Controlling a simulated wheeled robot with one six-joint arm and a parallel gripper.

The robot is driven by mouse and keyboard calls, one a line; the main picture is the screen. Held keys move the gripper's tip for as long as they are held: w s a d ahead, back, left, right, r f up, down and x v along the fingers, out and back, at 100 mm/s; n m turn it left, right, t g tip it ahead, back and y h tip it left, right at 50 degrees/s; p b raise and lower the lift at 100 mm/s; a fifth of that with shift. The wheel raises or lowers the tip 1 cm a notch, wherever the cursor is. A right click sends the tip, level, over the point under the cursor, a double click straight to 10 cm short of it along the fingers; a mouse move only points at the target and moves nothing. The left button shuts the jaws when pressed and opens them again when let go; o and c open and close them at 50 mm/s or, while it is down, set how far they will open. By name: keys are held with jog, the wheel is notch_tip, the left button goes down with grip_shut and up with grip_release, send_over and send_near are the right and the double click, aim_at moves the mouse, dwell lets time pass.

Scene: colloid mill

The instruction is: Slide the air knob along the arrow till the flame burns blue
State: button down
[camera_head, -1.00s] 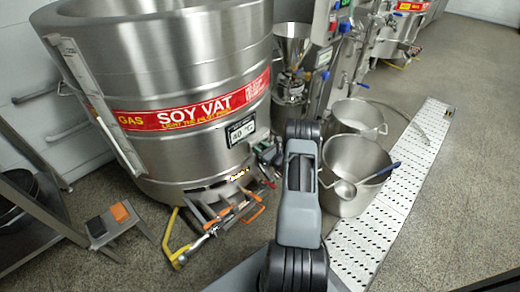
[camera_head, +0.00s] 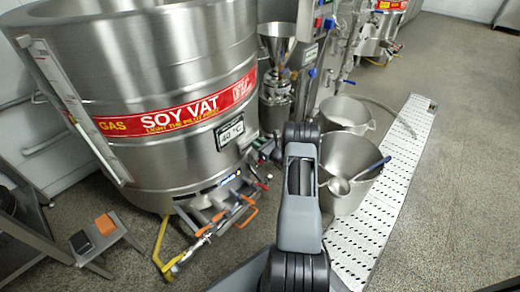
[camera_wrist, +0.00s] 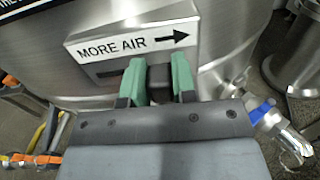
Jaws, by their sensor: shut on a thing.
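The air knob (camera_wrist: 158,80) is a small dark block in front of the "MORE AIR" plate (camera_wrist: 125,48), whose arrow (camera_wrist: 174,38) points right. My gripper (camera_wrist: 159,84) is shut on the knob, with one green finger on each side of it. A dark slot (camera_wrist: 105,73) shows left of the knob. The knob sits towards the right part of the plate, below the arrow. In the head view, the steel soy vat (camera_head: 150,158) has a small bluish-white glow (camera_head: 230,178) at its burner opening. My arm hides part of the vat's right side there.
Burner pipes with orange and yellow handles (camera_head: 160,240) stick out below the vat. A steel pot (camera_head: 345,205) with a ladle stands right of my arm, beside a white perforated floor strip (camera_head: 385,200). A small stand with two pedals (camera_head: 93,236) is at the left.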

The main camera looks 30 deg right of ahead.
jog(key=c, duration=0.9)
grip_release()
jog(key=shift+a, duration=0.15)
jog(key=shift+s, duration=0.1)
jog(key=p+v, duration=0.4)
jog(key=v, duration=0.9)
jog(key=shift+s, duration=0.3)
